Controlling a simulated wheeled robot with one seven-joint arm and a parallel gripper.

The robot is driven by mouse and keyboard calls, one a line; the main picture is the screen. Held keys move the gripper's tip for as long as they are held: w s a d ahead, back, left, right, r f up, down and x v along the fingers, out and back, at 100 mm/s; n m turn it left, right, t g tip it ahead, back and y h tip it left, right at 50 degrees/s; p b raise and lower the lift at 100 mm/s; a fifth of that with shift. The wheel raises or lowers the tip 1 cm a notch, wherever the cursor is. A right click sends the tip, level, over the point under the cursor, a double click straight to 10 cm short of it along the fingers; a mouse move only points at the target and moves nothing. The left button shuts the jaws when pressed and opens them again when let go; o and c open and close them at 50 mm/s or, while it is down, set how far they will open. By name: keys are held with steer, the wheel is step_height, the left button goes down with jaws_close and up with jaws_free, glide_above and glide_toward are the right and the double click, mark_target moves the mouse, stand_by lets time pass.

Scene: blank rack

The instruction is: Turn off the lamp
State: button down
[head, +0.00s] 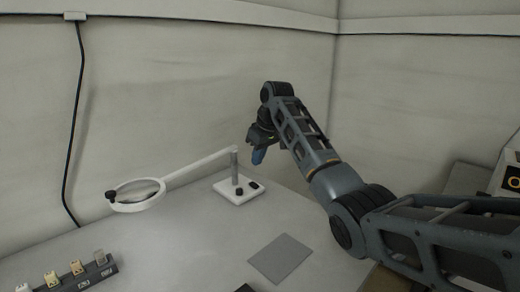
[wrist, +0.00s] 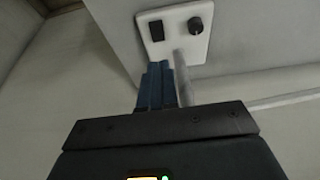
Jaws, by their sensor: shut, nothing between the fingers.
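The lamp is a white magnifier lamp with a round head (head: 138,195) at the left, a long white arm (head: 205,168) and a grey post on a square white base (head: 228,194). A black rocker switch (head: 254,185) and a round black knob (head: 239,191) sit on the base. In the wrist view the base (wrist: 174,50) shows at the top, with the switch (wrist: 156,31), the knob (wrist: 195,25) and the post (wrist: 183,80). My gripper (head: 257,158) has its blue fingers shut and empty. It is above the base, apart from the switch. In the wrist view its fingertips (wrist: 157,68) point towards the base.
A grey square mat (head: 281,258) lies on the white table in front of the base. A dark rack with several small blocks (head: 77,272) is at the front left. A black cable (head: 74,130) hangs on the wall. Walls stand close behind the lamp.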

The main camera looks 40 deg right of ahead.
mark_target(252, 183)
steer(key=x, duration=0.7)
steer(key=shift+s+f, duration=0.3)
steer(key=shift+f, duration=0.1)
